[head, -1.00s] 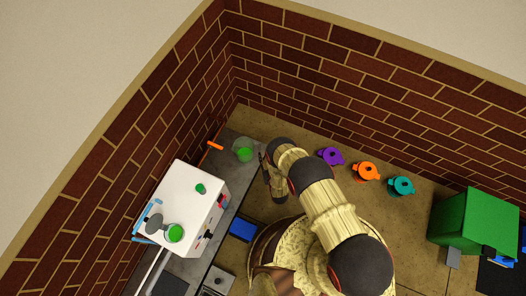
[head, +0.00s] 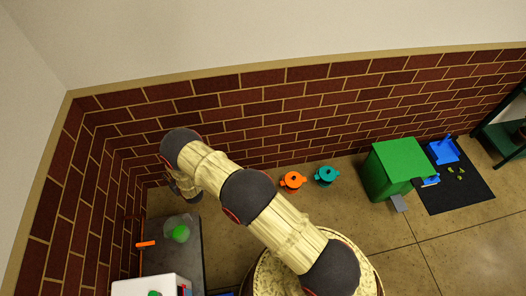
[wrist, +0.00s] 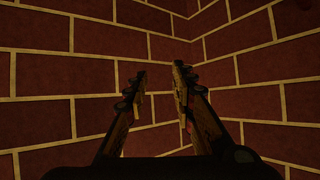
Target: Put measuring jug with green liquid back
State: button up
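The measuring jug with green liquid (head: 180,233) stands on the dark grey counter (head: 160,262) at the lower left of the head view. It looks like a clear vessel with bright green in it. My gripper (wrist: 160,76) is open in the wrist view, its two dark fingers apart with nothing between them and only brick wall beyond. In the head view my gripper is beyond the jug, towards the wall corner, apart from it and partly hidden by my own arm. The jug is not in the wrist view.
An orange bar (head: 146,243) lies left of the jug. A white machine (head: 150,287) is cut off at the bottom edge. Orange (head: 292,182) and teal (head: 326,176) pots stand on the floor near the back wall. A green box (head: 396,168) stands at right.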

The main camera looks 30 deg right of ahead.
jog(key=w+d+r+g+h, duration=0.1)
jog(key=w+d+r, duration=0.1)
jog(key=r, duration=0.9)
jog(key=w+d+r, duration=0.2)
jog(key=d+r, duration=0.1)
jog(key=r, duration=0.8)
jog(key=s+d+r+g, duration=0.1)
jog(key=s+d+r, duration=0.2)
jog(key=r, duration=0.5)
jog(key=s+d+r+m+h, duration=0.1)
jog(key=s+d+r, duration=0.2)
jog(key=r, duration=0.4)
jog(key=s+d+r+g, duration=0.1)
jog(key=s+d+r, duration=0.1)
jog(key=r, duration=0.6)
jog(key=s+d+r+m+g, duration=0.1)
jog(key=s+d+r, duration=0.4)
jog(key=s, duration=0.5)
jog(key=s+d+r, duration=0.3)
jog(key=s+r, duration=0.5)
jog(key=s, duration=0.2)
jog(key=s+d, duration=0.2)
jog(key=s, duration=0.8)
jog(key=s+d+r+m+g+h, duration=0.1)
jog(key=s+d, duration=0.1)
jog(key=s, duration=0.9)
jog(key=shift+s+d+g+h, duration=0.15)
jog(key=shift+d+g+h, duration=0.15)
jog(key=shift+d, duration=0.05)
jog(key=shift+r, duration=0.15)
